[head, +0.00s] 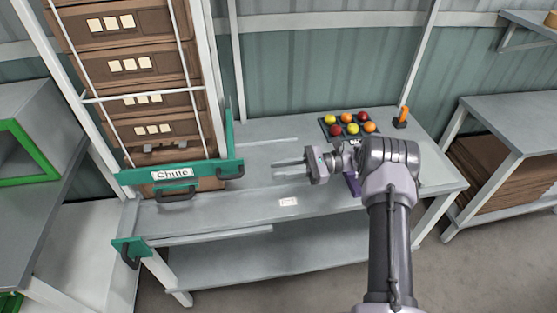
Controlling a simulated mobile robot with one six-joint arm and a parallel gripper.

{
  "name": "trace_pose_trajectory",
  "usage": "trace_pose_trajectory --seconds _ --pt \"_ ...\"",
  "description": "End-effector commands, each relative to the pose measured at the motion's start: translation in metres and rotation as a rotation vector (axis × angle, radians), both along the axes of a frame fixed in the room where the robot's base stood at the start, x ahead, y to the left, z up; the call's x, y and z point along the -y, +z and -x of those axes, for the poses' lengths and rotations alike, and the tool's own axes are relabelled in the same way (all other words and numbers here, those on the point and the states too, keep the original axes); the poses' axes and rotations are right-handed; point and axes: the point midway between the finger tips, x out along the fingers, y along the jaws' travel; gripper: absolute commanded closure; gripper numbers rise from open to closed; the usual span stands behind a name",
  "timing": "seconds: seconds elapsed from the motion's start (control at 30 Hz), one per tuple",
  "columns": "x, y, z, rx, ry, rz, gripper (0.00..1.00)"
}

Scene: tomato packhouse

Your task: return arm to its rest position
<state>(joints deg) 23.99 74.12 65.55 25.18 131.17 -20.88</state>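My gripper (290,170) is over the middle of the grey table (255,205), pointing left toward the chute. Its two fingers look apart, with nothing seen between them. My arm reaches in from the lower right and bends at the elbow over the table's right part. I cannot tell the exact height of the gripper above the table.
A dark tray (324,127) holds several red, yellow and orange tomatoes behind the arm. An orange-handled item (403,117) stands right of it. The chute (174,173) with stacked brown boxes (130,65) stands left. A small white label (288,202) lies in front.

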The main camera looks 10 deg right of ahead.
Motion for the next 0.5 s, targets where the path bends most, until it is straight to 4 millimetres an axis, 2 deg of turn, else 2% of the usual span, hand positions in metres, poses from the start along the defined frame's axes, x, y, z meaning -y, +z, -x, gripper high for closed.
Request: trace_pose_trajectory --seconds 0.17,0.27,0.37,0.4,0.47,0.5 --pt "-0.003 0.007 0.001 0.010 0.011 0.019 0.77" --pt "-0.019 0.042 0.013 0.073 0.080 0.144 0.77" --pt "-0.044 0.094 0.049 0.193 0.190 0.374 0.77" --pt "-0.052 0.112 0.069 0.251 0.232 0.473 0.77" --pt "-0.060 0.136 0.101 0.341 0.285 0.617 0.77" --pt "-0.063 0.149 0.123 0.406 0.314 0.713 0.77"
